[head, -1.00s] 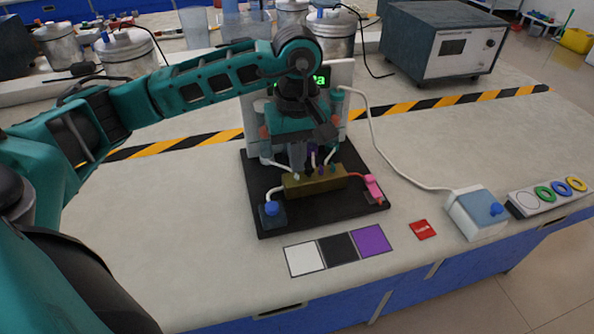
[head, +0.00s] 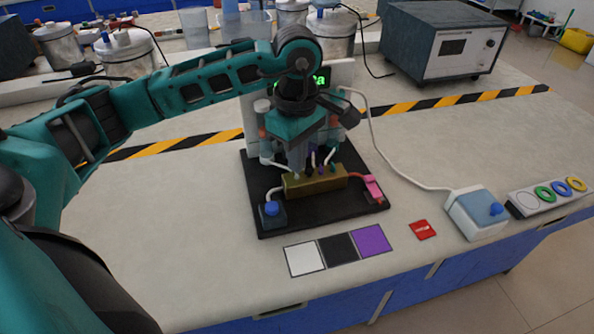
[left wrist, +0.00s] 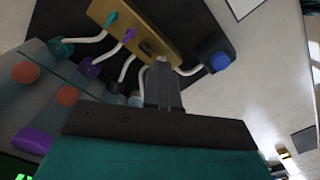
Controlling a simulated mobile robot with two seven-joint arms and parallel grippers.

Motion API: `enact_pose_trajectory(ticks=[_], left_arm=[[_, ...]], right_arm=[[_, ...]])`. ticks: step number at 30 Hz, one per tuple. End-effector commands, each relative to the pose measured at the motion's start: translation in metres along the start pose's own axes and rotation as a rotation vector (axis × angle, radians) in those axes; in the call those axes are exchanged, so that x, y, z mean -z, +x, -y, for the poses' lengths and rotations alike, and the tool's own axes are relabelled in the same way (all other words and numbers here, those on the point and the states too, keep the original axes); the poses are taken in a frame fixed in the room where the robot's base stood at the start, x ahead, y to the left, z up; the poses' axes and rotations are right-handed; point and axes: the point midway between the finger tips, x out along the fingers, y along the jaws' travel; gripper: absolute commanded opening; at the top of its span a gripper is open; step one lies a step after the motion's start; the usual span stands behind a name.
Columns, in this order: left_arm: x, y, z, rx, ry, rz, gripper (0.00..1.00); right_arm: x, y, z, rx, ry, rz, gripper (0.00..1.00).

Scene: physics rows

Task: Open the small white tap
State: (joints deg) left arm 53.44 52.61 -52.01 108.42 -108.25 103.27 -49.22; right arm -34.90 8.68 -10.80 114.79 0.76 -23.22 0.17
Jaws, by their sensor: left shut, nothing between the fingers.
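A brass block (head: 316,184) with a row of small taps stands on a black base plate (head: 345,217). A small pale tap (head: 296,176) shows at the block's left part, right below my left fingertips. My left gripper (head: 297,168) points down over it, shut with nothing between its fingers. In the left wrist view the shut fingers (left wrist: 162,68) end at the edge of the brass block (left wrist: 150,28) and hide part of it. I cannot tell whether they touch the tap. A purple tap (left wrist: 129,35) and a green tap (left wrist: 112,18) stand beside. My right gripper is out of view.
A blue-knobbed dark box (head: 271,213) and a pink part (head: 373,187) flank the block. White, black and purple squares (head: 371,240) lie in front. A blue-topped box (head: 477,212) with a cable stands right. The table's left front is clear.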

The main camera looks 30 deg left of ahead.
Motion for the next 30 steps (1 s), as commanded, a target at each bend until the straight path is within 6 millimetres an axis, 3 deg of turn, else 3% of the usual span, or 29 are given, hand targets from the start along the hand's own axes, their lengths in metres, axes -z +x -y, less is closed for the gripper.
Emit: enact_pose_trajectory(ticks=[4,16,30], left_arm=[[-0.0002,-0.0001,0.0001,0.000,-0.072,0.000,0.00],[-0.0002,-0.0004,0.0000,0.000,-0.560,0.000,0.00],[-0.0002,-0.0003,0.0000,0.000,-0.658,0.000,0.00]], right_arm=[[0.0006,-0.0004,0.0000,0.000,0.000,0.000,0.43],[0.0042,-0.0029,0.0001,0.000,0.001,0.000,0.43],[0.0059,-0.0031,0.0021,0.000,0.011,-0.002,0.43]])
